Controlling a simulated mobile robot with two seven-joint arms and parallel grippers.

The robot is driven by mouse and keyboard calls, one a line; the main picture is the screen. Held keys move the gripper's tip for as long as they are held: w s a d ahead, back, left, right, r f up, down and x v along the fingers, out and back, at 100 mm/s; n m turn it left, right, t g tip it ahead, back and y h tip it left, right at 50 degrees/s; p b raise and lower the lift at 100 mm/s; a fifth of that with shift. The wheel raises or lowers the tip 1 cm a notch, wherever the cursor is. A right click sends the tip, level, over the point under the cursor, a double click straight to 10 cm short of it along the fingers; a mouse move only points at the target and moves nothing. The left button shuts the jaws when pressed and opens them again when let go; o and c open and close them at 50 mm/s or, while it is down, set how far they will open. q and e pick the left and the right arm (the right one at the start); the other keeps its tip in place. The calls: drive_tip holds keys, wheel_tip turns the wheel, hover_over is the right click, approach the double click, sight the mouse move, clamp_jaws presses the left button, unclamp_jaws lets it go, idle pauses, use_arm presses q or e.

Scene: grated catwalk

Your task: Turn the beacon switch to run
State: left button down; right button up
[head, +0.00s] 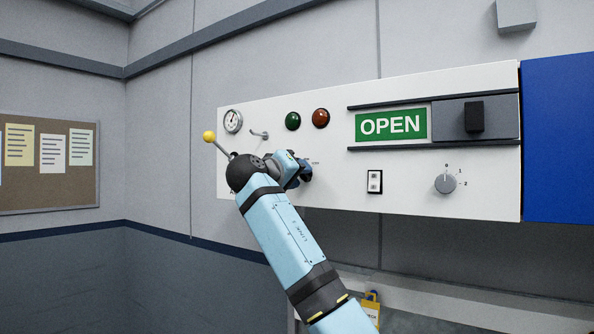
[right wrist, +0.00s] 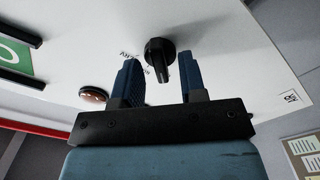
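A black rotary knob (right wrist: 158,47) with a pointer bar stands on the white panel (right wrist: 235,35) in the right wrist view. Small printed labels lie beside it, too small and tilted to read surely. My right gripper (right wrist: 161,62) is open, with one dark blue finger on each side of the knob's bar; I cannot tell whether either touches it. In the head view my right gripper (head: 299,172) is at the panel below the two lamps and hides most of the knob. My left gripper is not in view.

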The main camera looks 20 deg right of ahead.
drive_tip(key=shift+c, duration=0.7)
clamp_jaws()
use_arm(q)
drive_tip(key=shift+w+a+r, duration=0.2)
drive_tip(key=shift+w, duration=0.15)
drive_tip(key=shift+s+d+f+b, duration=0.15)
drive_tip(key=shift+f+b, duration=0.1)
drive_tip(key=shift+b, duration=0.1)
use_arm(e)
drive_tip(key=shift+f+m, duration=0.1)
drive_tip(key=shift+m, duration=0.2)
use_arm(q)
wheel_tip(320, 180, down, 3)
drive_tip(key=b, duration=0.3)
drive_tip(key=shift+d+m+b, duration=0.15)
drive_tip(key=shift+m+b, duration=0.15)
drive_tip(key=shift+b, duration=0.1)
use_arm(e)
drive_tip(key=m, duration=0.8)
